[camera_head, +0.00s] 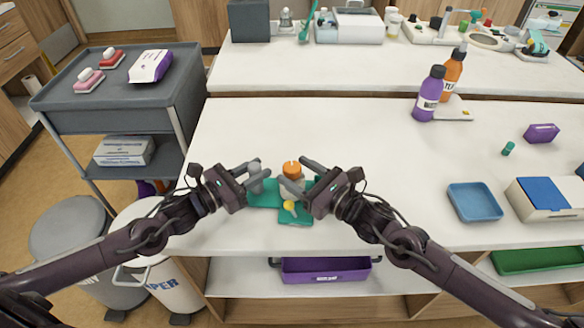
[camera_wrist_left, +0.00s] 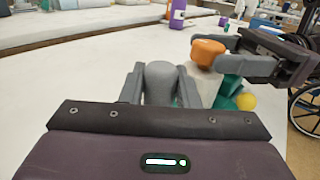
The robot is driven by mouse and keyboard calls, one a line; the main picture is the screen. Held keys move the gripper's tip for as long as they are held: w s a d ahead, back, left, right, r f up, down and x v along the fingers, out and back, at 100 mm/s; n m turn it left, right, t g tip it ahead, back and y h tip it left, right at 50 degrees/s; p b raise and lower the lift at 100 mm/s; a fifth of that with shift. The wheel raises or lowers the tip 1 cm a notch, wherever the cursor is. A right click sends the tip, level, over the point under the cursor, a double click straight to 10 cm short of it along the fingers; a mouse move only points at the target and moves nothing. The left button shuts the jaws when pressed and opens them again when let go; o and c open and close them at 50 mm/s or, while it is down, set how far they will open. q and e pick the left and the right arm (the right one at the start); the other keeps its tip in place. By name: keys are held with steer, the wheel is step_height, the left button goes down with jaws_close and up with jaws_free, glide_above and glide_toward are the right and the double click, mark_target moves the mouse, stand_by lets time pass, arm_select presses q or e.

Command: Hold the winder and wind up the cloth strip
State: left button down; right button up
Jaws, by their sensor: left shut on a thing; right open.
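The winder has a green base (camera_head: 264,196), an orange knob (camera_head: 292,167) and a grey rounded post (camera_head: 256,185). A yellow ball (camera_head: 290,206) sits at its front. My left gripper (camera_head: 252,172) is shut on the grey post, which stands between its fingers in the left wrist view (camera_wrist_left: 160,80). My right gripper (camera_head: 292,173) is open, its fingers spread around the orange knob's level; I cannot tell if they touch it. A pale piece (camera_wrist_left: 201,84), perhaps the cloth strip, lies below the orange knob (camera_wrist_left: 207,53), partly hidden by the right fingers.
The white table (camera_head: 370,150) is clear around the winder. To the right are a blue tray (camera_head: 475,202), a white box with a blue lid (camera_head: 545,197), a purple box (camera_head: 541,133) and bottles (camera_head: 428,95). A grey cart (camera_head: 120,85) stands at the left.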

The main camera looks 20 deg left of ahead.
steer(key=shift+x, duration=1.05)
steer(key=c, duration=1)
steer(key=m+t+h, duration=0.1)
steer(key=m+t, duration=0.1)
steer(key=shift+t+h, duration=0.3)
steer(key=shift+t, duration=0.1)
steer(key=m+t+h, duration=0.2)
steer(key=shift+t+h, duration=0.3)
steer(key=shift+t, duration=0.1)
